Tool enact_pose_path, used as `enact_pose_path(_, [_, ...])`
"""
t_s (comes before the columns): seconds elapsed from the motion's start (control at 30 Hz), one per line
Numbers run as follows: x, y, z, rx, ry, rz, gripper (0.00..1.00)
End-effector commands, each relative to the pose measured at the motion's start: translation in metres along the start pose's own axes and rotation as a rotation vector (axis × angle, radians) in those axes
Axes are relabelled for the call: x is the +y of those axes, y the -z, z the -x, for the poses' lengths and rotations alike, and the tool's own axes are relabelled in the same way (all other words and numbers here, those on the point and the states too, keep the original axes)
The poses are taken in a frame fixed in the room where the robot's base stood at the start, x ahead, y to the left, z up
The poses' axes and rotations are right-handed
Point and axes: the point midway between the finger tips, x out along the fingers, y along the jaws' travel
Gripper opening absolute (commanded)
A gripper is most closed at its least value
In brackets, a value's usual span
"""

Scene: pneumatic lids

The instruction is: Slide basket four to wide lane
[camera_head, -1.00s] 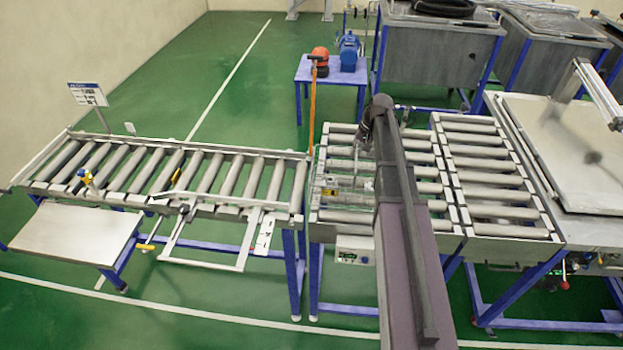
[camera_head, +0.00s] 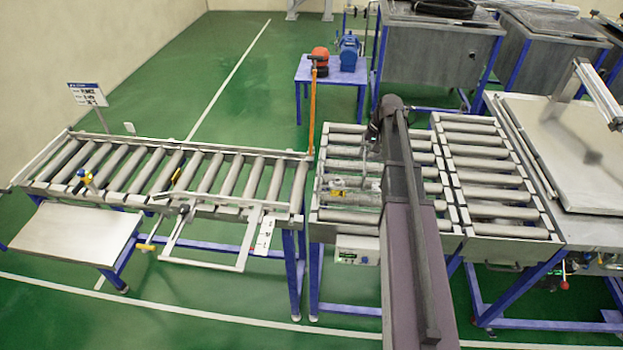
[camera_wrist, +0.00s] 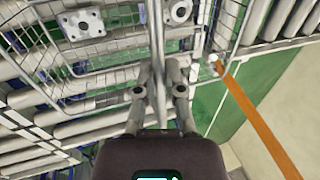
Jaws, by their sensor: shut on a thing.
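A wire basket (camera_head: 349,186) sits on the rollers of the middle conveyor section, left of my arm. It fills the top of the wrist view (camera_wrist: 105,45) as a thin metal grid, with two pale flanged metal parts (camera_wrist: 82,23) in it. My gripper (camera_wrist: 158,72) is shut on a thin upright bar at the basket's near side. In the head view my own arm partly covers the gripper and the basket's right side. I cannot read a number on the basket, and no label names the wide lane.
A long roller conveyor (camera_head: 200,172) runs to the left, with a sign (camera_head: 88,95) behind it. Another roller section (camera_head: 487,180) adjoins on the right, beside a steel-topped machine (camera_head: 565,140). An orange post (camera_head: 312,105) stands at the middle section's back left corner.

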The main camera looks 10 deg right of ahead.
Motion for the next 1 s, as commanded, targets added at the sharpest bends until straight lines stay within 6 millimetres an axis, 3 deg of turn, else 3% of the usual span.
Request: enact_pose_path(1.0, [0.043,0.0,0.013,0.001,0.001,0.0,0.0])
